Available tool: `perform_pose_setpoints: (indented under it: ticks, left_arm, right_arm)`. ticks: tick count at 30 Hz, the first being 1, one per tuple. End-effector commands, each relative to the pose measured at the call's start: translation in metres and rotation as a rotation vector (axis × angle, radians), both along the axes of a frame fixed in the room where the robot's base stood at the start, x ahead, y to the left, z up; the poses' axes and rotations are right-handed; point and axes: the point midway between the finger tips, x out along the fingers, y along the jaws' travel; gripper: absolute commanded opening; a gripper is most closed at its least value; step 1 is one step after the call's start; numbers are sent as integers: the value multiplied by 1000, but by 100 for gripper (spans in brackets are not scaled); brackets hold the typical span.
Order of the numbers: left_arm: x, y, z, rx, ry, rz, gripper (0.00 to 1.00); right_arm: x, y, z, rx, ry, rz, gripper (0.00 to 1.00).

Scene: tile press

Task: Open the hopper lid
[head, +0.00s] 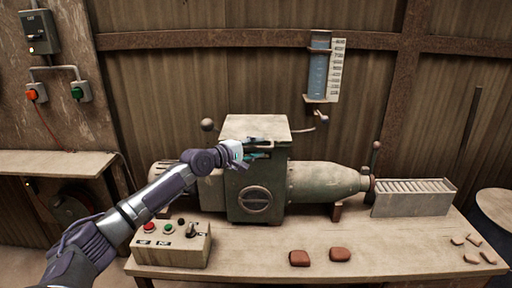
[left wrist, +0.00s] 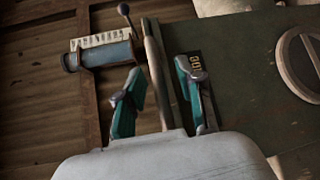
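The hopper lid (head: 255,124) is a pale flat plate on top of the green machine body (head: 262,180) and looks closed. My left gripper (head: 266,147) is at the lid's front edge in the head view. In the left wrist view its two teal-padded fingers (left wrist: 160,95) are spread apart. The lid's edge (left wrist: 153,60) shows as a thin brown strip between them, with gaps on both sides. No contact is clear. My right gripper is in neither view.
A control box (head: 170,243) with buttons stands at the bench's front left. Two reddish tiles (head: 340,254) lie on the bench (head: 400,250). A slotted rack (head: 413,198) is at the right. A blue water gauge (head: 319,65) hangs on the wall behind.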

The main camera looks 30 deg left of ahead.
Motion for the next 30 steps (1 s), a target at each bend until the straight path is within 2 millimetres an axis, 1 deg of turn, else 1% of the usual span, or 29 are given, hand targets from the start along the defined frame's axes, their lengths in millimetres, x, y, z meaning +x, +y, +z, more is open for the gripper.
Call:
perform_pose_setpoints:
  ticks: [7,12,14,25,30]
  left_arm:
    - [1,0,0,0,0,0,37]
    - [0,0,0,0,0,0,9]
    - [0,0,0,0,0,0,0]
    - [0,0,0,-1,1,0,0]
    - [0,0,7,-8,14,0,0]
  right_arm:
    - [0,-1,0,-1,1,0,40]
    - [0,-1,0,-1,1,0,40]
    - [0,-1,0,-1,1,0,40]
    - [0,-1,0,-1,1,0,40]
    - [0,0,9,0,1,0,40]
